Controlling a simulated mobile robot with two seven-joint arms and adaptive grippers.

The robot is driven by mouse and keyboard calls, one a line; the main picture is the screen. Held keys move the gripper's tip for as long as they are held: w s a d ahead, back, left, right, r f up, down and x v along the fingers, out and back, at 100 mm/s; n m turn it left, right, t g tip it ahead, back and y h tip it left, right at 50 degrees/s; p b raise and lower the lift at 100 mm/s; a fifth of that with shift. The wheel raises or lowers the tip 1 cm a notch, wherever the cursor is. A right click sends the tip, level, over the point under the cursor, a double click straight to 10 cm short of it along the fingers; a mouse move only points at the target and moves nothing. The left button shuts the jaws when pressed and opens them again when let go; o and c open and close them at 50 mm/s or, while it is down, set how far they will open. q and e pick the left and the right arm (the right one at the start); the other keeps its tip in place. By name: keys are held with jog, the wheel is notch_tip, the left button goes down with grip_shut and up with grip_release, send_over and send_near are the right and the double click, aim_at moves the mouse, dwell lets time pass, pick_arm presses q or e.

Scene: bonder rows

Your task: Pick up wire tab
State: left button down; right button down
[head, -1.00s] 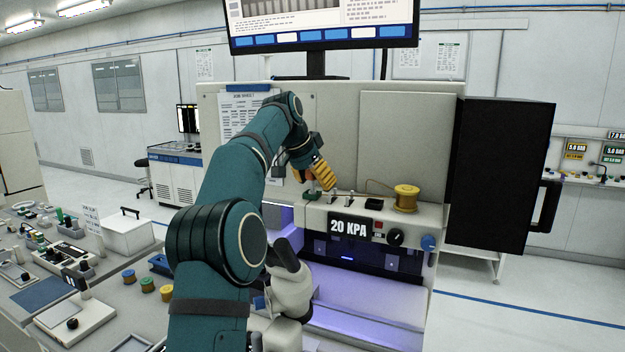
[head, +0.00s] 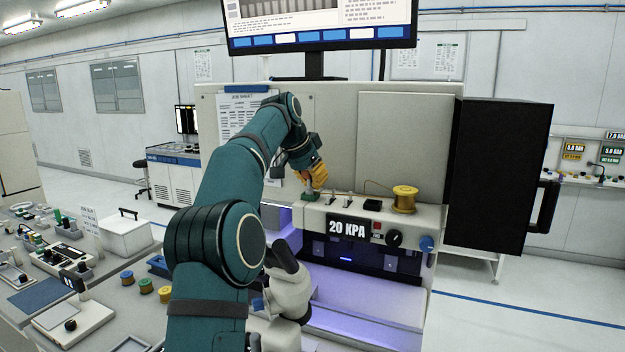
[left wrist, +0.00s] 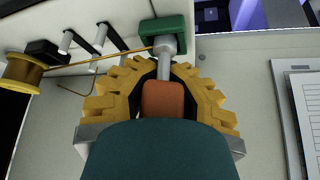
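My left gripper (head: 311,182) has yellow ribbed fingers and is at the top of the machine's front ledge, above a small green block (head: 311,197). In the left wrist view, the fingers (left wrist: 165,66) are parted around a grey stem and an orange-brown piece (left wrist: 163,98), which looks like the wire tab. Dark gaps show between that piece and the fingers. The stem's wide grey end (left wrist: 164,44) is at the green block (left wrist: 162,27). A thin golden wire (left wrist: 98,60) runs from the spool (left wrist: 22,73) to there. My right gripper is not in view.
The gold spool (head: 404,199) and small levers (head: 347,200) stand on the ledge, right of my gripper. A 20 KPA display (head: 347,227) is below. A dark open door (head: 500,175) is at the right. A monitor (head: 320,25) is above.

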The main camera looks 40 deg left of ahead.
pick_arm(q)
jog(key=shift+r, duration=0.15)
notch_tip(320, 180, up, 3)
jog(key=shift+s+r+p, duration=0.1)
jog(key=shift+s+p, duration=0.05)
jog(key=shift+p, duration=0.95)
jog(key=shift+s+r, duration=0.15)
jog(key=shift+s, duration=0.1)
jog(key=s+b, duration=0.2)
jog(key=s, duration=0.1)
jog(key=s+b, duration=0.1)
jog(key=s, duration=0.1)
jog(key=shift+s+a+f, duration=0.2)
jog(key=shift+a, duration=0.05)
jog(key=s+a+b, duration=0.1)
jog(key=s+b, duration=0.1)
jog(key=s, duration=1)
jog(key=shift+b, duration=0.3)
